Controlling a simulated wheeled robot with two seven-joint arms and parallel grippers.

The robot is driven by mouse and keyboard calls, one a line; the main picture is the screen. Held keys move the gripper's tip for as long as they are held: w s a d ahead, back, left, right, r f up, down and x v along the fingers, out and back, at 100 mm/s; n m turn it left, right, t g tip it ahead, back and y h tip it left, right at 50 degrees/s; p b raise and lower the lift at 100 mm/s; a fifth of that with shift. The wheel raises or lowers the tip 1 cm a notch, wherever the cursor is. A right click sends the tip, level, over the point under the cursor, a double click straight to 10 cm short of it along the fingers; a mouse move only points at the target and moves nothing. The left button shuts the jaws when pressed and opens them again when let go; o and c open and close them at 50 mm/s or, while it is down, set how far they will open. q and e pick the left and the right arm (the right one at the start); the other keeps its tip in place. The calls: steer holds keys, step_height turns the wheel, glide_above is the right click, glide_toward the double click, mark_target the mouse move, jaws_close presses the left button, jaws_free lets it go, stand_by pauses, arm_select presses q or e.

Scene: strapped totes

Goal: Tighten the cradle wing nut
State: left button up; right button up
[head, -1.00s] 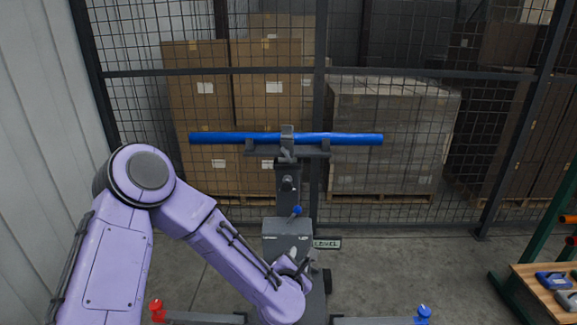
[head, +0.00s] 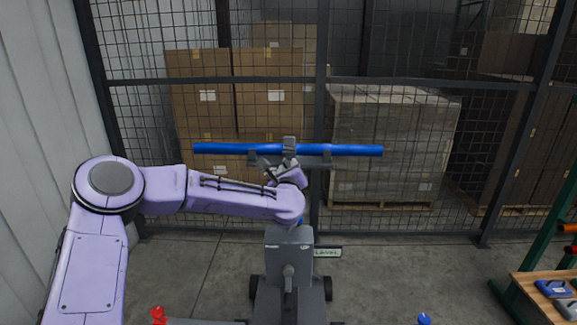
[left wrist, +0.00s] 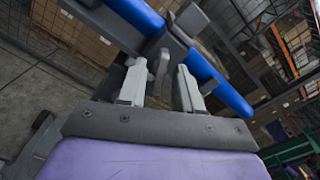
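A blue bar (head: 225,149) lies level across the grey cradle (head: 322,159) on top of a stand. A grey clamp (head: 289,144) crosses the bar's middle. My left gripper (head: 272,168) is just below and in front of the cradle, pointing up at it. In the left wrist view its two pale fingers (left wrist: 160,82) are apart. A small dark part, seemingly the wing nut (left wrist: 161,64), shows between or just beyond the fingertips; I cannot tell if they touch it. The blue bar (left wrist: 232,98) runs behind. My right gripper is not in view.
The stand's grey box (head: 289,238) has a wheeled base and a LEVEL plate (head: 327,252). A red knob (head: 158,314) and a blue knob (head: 424,319) are low in front. A wooden bench (head: 530,283) is at right. A mesh fence stands behind.

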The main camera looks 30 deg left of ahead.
arm_select(q)
jaws_close()
steer(key=shift+f, duration=0.1)
